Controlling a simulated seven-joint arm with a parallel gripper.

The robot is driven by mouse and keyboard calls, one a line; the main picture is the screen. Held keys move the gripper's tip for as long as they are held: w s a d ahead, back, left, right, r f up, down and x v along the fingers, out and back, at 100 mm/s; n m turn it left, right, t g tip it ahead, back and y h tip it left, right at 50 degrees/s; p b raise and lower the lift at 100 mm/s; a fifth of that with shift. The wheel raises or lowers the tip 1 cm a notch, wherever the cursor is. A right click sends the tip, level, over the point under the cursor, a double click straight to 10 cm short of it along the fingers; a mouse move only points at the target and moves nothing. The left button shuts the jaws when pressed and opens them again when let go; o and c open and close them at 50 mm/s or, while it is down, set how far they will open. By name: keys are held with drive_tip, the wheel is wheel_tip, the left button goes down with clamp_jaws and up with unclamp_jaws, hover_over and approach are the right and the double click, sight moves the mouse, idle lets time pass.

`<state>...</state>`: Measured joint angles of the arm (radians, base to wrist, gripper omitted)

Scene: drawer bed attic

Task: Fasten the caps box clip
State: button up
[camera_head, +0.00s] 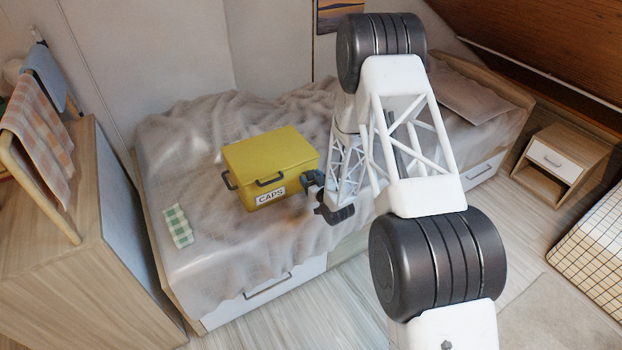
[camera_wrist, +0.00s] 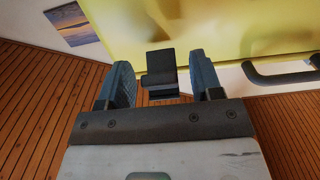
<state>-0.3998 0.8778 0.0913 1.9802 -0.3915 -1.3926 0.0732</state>
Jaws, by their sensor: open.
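The yellow caps box (camera_head: 268,152) sits on the rumpled bed with its lid down. Its front carries a white CAPS label (camera_head: 271,196) and a dark handle (camera_head: 270,182). My gripper (camera_head: 312,182) is at the box's right side. In the wrist view, my open gripper (camera_wrist: 162,84) has a black clip (camera_wrist: 160,70) between its two blue-grey fingers, with gaps on both sides. The clip is against the yellow box (camera_wrist: 220,25). I cannot tell whether the clip is latched. In the head view, my gripper hides that side's clip.
A green checked cloth (camera_head: 177,226) lies on the bed (camera_head: 215,262), left of the box. A wooden cabinet (camera_head: 75,265) with a towel rack stands at the left. A small nightstand (camera_head: 555,165) is at the right. A dark handle (camera_wrist: 280,73) shows right of the clip in the wrist view.

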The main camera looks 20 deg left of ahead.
sight(305, 171)
drive_tip(key=c, duration=0.9)
drive_tip(key=shift+c, duration=0.2)
drive_tip(key=shift+r, duration=0.2)
drive_tip(key=shift+w+a+r+g+h, duration=0.1)
drive_tip(key=shift+r+g+h, duration=0.35)
drive_tip(key=shift+g+h, duration=0.45)
drive_tip(key=shift+w+a+r+g+h, duration=0.1)
drive_tip(key=shift+r+g+h, duration=0.3)
drive_tip(key=shift+g+h, duration=0.5)
drive_tip(key=shift+w+a+r+g+h, duration=0.15)
drive_tip(key=shift+r+g+h, duration=0.1)
drive_tip(key=shift+g+h, duration=0.4)
drive_tip(key=shift+w+a+r+g+h, duration=0.15)
drive_tip(key=shift+r+g+h, duration=0.1)
drive_tip(key=shift+g+h, duration=0.4)
